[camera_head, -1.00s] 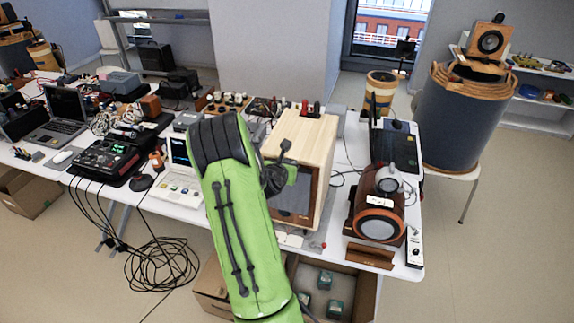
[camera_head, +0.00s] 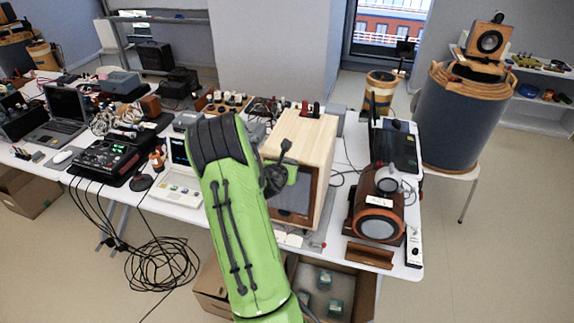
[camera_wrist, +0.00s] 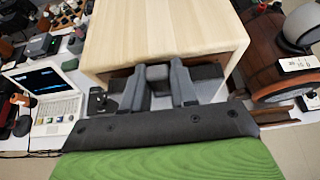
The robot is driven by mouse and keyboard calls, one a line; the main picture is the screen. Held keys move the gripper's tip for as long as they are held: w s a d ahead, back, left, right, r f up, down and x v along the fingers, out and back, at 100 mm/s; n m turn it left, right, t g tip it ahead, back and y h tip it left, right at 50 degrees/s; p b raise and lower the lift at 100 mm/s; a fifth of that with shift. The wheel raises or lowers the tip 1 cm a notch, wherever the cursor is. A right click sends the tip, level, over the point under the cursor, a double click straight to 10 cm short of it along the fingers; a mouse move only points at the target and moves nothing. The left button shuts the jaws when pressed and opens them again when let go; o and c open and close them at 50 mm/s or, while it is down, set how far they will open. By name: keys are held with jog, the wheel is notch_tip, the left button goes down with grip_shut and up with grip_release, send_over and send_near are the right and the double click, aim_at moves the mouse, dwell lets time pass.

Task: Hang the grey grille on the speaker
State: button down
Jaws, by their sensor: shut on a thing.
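The speaker is a pale wooden box (camera_head: 304,136) on the white table, with a reddish-brown front edge (camera_head: 318,190). The grey grille (camera_head: 293,200) is a dark flat panel at the box's front, upright or nearly so. My gripper (camera_wrist: 158,88) is shut on the grille, which also shows beside the fingers in the wrist view (camera_wrist: 207,88). In the head view my green arm hides the gripper's tips and the left part of the box front. I cannot tell whether the grille touches the speaker or hangs on it.
A low wooden stand (camera_head: 369,255) lies at the table's front edge. An open cardboard box (camera_head: 361,292) is on the floor below.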

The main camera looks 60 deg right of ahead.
jog(key=shift+d, duration=0.45)
dwell(0.5)
jog(key=shift+a+f, duration=0.1)
jog(key=shift+f, duration=0.55)
dwell(1.4)
jog(key=c, duration=0.8)
grip_release()
jog(key=b+v, duration=0.1)
jog(key=v, duration=1.4)
jog(key=shift+a+r+b, duration=0.15)
jog(key=shift+a+b, duration=0.2)
